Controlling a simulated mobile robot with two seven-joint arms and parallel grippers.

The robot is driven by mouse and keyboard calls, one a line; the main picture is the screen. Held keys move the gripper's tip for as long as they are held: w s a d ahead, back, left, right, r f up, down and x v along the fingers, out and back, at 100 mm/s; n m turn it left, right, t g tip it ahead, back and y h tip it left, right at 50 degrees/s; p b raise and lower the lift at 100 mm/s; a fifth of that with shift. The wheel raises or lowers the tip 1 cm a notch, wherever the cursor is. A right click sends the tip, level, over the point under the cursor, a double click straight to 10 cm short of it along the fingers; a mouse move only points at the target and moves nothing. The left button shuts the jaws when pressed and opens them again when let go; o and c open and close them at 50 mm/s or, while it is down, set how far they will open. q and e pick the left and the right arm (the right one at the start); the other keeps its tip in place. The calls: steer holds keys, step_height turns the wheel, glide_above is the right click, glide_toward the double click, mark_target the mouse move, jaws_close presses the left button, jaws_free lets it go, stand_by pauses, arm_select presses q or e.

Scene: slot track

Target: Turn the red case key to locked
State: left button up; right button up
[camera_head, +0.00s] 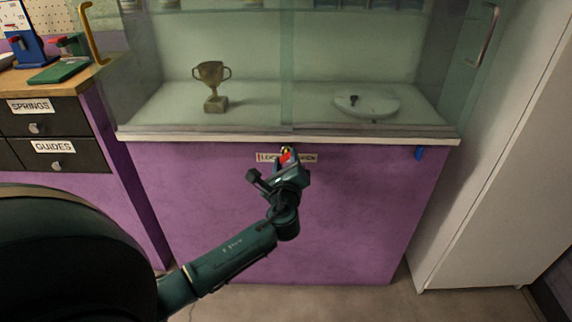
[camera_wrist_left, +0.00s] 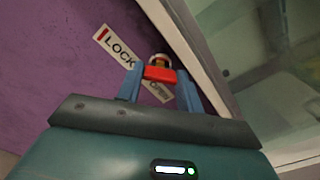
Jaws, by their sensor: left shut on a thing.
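The red case key (camera_head: 286,156) is at the top middle of the purple case front, under the glass, and is partly hidden by my gripper. In the left wrist view the red key (camera_wrist_left: 159,74) sits in front of a round metal lock (camera_wrist_left: 160,60). A white label strip (camera_wrist_left: 116,45) with "LOCK" and a red mark lies behind it; its other word is partly covered. My left gripper (camera_head: 286,163) is at the key, its blue fingers (camera_wrist_left: 158,84) on either side, shut on it. My right gripper is not in view.
The glass case above holds a trophy (camera_head: 212,86) and a round white stand (camera_head: 367,105). Its pale ledge (camera_head: 360,139) runs just above the lock. A workbench with drawers (camera_head: 52,146) stands at left, a white cabinet (camera_head: 490,180) at right.

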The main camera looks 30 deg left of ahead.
arm_select(q)
steer(key=shift+n+b, duration=2.2)
steer(key=shift+n, duration=3)
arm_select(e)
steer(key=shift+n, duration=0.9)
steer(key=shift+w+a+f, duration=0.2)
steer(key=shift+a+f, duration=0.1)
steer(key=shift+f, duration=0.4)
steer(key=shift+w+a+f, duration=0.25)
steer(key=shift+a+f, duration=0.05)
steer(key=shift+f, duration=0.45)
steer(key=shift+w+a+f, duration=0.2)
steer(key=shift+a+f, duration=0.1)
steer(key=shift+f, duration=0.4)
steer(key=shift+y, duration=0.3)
arm_select(q)
steer(key=o, duration=1)
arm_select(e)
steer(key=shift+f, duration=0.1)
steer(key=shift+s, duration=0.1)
